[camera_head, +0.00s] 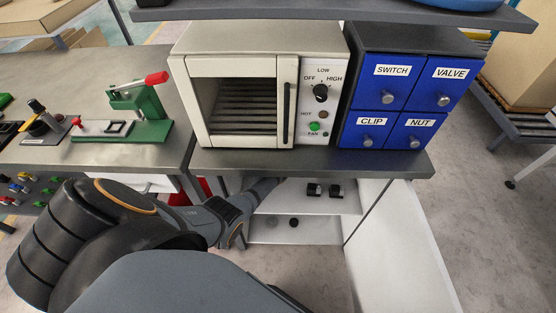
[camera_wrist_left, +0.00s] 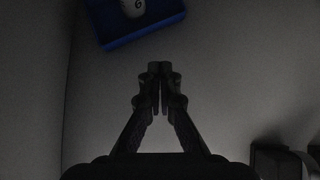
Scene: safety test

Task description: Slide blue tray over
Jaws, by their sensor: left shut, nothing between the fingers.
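The blue tray (camera_wrist_left: 110,37) shows at the top of the left wrist view, partly cut off by the picture's edge. A pale cylinder marked 6 (camera_wrist_left: 133,7) is in or on it. My left gripper (camera_wrist_left: 160,68) is shut and empty, pointing toward the tray, with its fingertips apart from the tray in the picture. In the head view my left arm reaches under the bench into the shelf space, and its gripper is hidden there. The tray is not visible in the head view. My right gripper is not in view.
The shelf compartment (camera_head: 300,203) is narrow, with the bench top (camera_head: 310,165) above it. Two small black objects (camera_head: 323,190) sit on the shelf at the right; dark items (camera_wrist_left: 275,160) show at the wrist view's lower right. An oven (camera_head: 240,95) and blue drawers (camera_head: 410,100) stand on top.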

